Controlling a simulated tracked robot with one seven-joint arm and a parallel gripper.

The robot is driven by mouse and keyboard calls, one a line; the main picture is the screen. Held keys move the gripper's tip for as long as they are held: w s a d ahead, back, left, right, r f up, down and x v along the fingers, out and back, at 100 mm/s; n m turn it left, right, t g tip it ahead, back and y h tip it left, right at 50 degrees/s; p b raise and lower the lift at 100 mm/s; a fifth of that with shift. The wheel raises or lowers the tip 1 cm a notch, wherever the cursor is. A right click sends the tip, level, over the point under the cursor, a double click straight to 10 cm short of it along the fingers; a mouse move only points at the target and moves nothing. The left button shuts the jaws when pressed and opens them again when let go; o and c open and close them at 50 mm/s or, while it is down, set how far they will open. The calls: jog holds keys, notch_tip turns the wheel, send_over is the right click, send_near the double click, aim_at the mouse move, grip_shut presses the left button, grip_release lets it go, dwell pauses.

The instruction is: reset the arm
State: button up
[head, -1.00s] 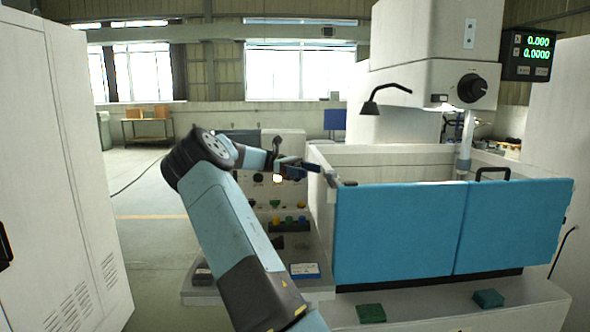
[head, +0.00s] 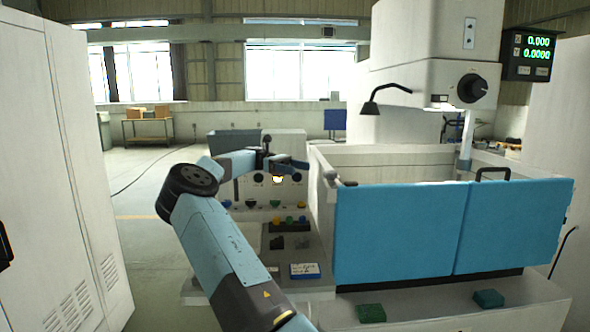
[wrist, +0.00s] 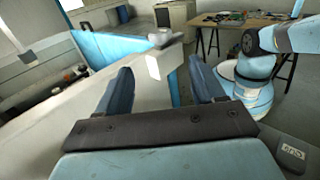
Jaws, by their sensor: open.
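My gripper (head: 290,164) is in front of the back of the control panel in the head view, just left of the machine tank's corner. My arm rises from the bottom of that view, bends at the elbow and reaches away towards the panel. In the wrist view my gripper (wrist: 160,68) shows two blue fingers spread apart with nothing held between them. The light tank wall (wrist: 150,95) and its corner latch (wrist: 160,38) appear beyond and between the fingers. I cannot tell whether the fingers touch the wall.
The machine's blue doors (head: 400,232) stand right of my arm. The control panel (head: 300,240) has coloured buttons and small items, including a blue-and-white box (head: 304,270). Green blocks (head: 371,313) lie on the front ledge. A tall white cabinet (head: 60,170) stands left, with open floor between.

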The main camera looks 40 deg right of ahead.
dwell(0.4)
jog(key=s+a+f+n+t, duration=0.1)
jog(key=s+a+n+t, duration=0.1)
jog(key=s+t, duration=0.85)
jog(key=s+a+m+t+y, duration=0.1)
jog(key=s+a+t, duration=0.3)
jog(key=s+a, duration=0.3)
jog(key=s+a+m+t+y, duration=0.1)
jog(key=s+a+t, duration=0.3)
jog(key=a, duration=0.9)
jog(key=s+a+m+t+y, duration=0.2)
jog(key=s+a+t, duration=0.2)
jog(key=s+a, duration=0.6)
jog(key=shift+s+a+f+m+t, duration=0.25)
jog(key=shift+s+f+m+t, duration=0.05)
jog(key=shift+s+t, duration=0.05)
jog(key=shift+c, duration=0.4)
